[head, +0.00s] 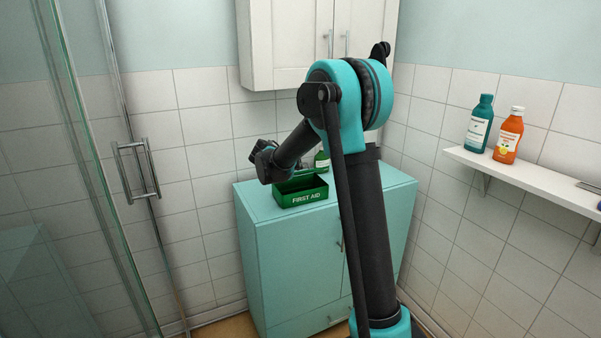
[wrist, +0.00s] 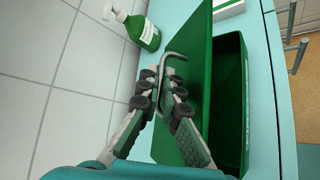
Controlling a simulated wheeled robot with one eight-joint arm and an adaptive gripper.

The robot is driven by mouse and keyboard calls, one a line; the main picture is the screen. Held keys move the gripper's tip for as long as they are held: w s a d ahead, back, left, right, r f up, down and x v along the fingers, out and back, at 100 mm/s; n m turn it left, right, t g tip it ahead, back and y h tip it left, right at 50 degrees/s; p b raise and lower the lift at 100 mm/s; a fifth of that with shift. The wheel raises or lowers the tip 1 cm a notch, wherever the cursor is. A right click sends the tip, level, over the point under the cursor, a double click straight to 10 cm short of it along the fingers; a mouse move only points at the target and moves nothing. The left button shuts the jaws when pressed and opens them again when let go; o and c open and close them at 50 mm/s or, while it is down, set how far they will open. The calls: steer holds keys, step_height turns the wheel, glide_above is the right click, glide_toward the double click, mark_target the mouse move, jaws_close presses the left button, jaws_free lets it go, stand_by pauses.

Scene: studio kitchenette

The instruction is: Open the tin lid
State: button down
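The tin is a green box marked FIRST AID (head: 308,197) on top of the teal cabinet, with its dark inside showing. Its green lid (head: 297,182) stands raised at the back. In the wrist view the lid (wrist: 205,80) is a broad green panel left of the open tin (wrist: 236,70). A bent grey handle (wrist: 174,54) rises from the lid. My gripper (wrist: 164,84) is at the handle, its fingers on either side with a narrow gap between the tips. I see no firm grip on the handle. In the head view my gripper (head: 264,160) is at the lid's left, partly hidden.
A green pump bottle (wrist: 146,30) stands behind the tin near the tiled wall. A white box (wrist: 229,8) lies beyond the lid. The teal cabinet (head: 290,240) has free top at right. A shelf (head: 510,170) at right holds teal and orange bottles; a glass door (head: 75,150) is at left.

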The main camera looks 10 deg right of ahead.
steer(key=w+g, duration=0.1)
steer(key=w+r+n+g, duration=0.1)
steer(key=w+a, duration=0.1)
steer(key=shift+r+n+g, duration=0.4)
steer(key=shift+w+a+r+n+g, duration=0.1)
steer(key=shift+w+r+n+g, duration=0.1)
steer(key=shift+w+g, duration=0.25)
steer(key=shift+w+a+r+n+g, duration=0.1)
steer(key=shift+w+n+g, duration=0.1)
steer(key=shift+w+g, duration=0.2)
steer(key=shift+w+a+f+n+g+h, duration=0.2)
steer(key=shift+w+g, duration=0.3)
steer(key=shift+w, duration=0.45)
steer(key=shift+w+a+f+n+g+h, duration=0.15)
steer(key=shift+w+a+n+g, duration=0.25)
steer(key=shift+w, duration=0.5)
steer(key=shift+w+a+n+g+h, duration=0.2)
steer(key=shift+w+g, duration=0.35)
steer(key=shift+w, duration=0.4)
steer(key=c, duration=2)
jaws_free()
